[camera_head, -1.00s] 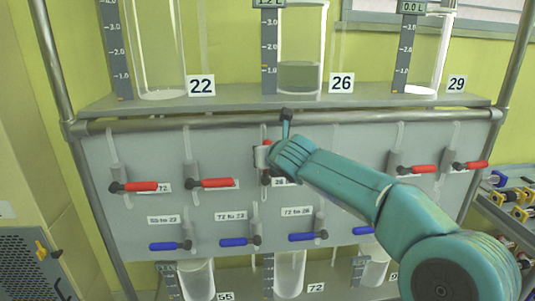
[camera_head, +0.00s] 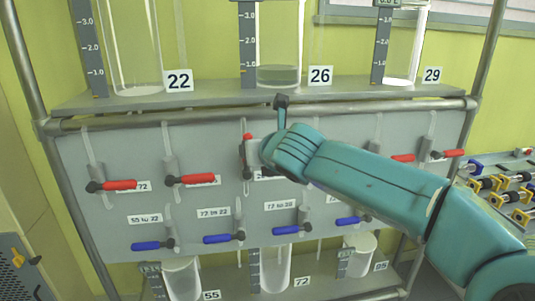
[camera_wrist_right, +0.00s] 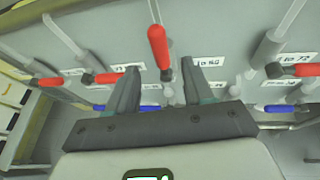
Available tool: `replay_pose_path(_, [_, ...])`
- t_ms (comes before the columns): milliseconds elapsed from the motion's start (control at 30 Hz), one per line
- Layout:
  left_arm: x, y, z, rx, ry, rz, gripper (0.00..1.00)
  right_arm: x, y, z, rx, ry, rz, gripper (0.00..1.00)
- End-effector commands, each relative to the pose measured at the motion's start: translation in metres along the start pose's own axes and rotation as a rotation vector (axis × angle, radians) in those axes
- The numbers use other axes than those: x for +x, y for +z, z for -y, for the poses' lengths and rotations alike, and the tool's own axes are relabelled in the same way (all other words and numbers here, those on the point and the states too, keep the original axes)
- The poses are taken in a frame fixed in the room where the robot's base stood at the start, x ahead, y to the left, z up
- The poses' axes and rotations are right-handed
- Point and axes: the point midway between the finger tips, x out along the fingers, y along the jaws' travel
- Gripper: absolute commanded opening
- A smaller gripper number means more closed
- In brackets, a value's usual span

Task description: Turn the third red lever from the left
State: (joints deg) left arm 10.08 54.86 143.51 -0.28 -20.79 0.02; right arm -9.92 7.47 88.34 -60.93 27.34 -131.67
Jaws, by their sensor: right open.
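The third red lever from the left (camera_head: 247,137) stands upright under the vessel marked 26, mostly hidden in the head view by my right gripper (camera_head: 257,155). In the right wrist view the red lever (camera_wrist_right: 158,45) points up from its dark pivot, between and slightly beyond the two fingertips of my right gripper (camera_wrist_right: 160,72). The gripper is open, with gaps to the lever on both sides. The first (camera_head: 112,186) and second (camera_head: 190,180) red levers lie horizontal. The fourth (camera_head: 403,158) and fifth (camera_head: 454,153) also lie roughly horizontal. My left gripper is not in view.
Blue levers (camera_head: 224,238) line the lower row of the grey panel (camera_head: 90,215). Glass vessels stand on the shelf (camera_head: 210,94) above; the 26 vessel (camera_head: 279,50) holds some greenish liquid (camera_head: 279,76). More vessels hang below. A metal pole (camera_head: 28,80) stands at left.

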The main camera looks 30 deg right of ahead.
Motion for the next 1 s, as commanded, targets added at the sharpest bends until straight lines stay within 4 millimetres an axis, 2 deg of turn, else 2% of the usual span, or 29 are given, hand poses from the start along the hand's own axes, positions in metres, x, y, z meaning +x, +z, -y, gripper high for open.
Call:
replay_pose_path(33, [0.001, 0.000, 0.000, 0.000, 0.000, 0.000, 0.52, -0.015, 0.001, 0.000, 0.001, 0.002, 0.003, 0.52])
replay_pose_path(100, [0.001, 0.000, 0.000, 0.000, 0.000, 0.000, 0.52, -0.031, 0.000, -0.001, 0.001, 0.002, 0.001, 0.52])
replay_pose_path(200, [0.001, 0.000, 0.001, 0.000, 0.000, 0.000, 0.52, -0.051, 0.000, 0.000, 0.001, 0.001, 0.000, 0.52])
replay_pose_path(333, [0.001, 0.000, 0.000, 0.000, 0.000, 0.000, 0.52, -0.068, 0.000, -0.001, 0.001, 0.001, -0.002, 0.52])
replay_pose_path(500, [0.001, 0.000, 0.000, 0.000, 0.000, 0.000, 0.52, -0.076, -0.001, 0.000, 0.000, 0.000, -0.004, 0.52])
replay_pose_path(1000, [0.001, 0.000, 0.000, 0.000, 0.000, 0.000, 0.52, -0.076, -0.001, 0.000, 0.000, -0.001, -0.004, 0.52])
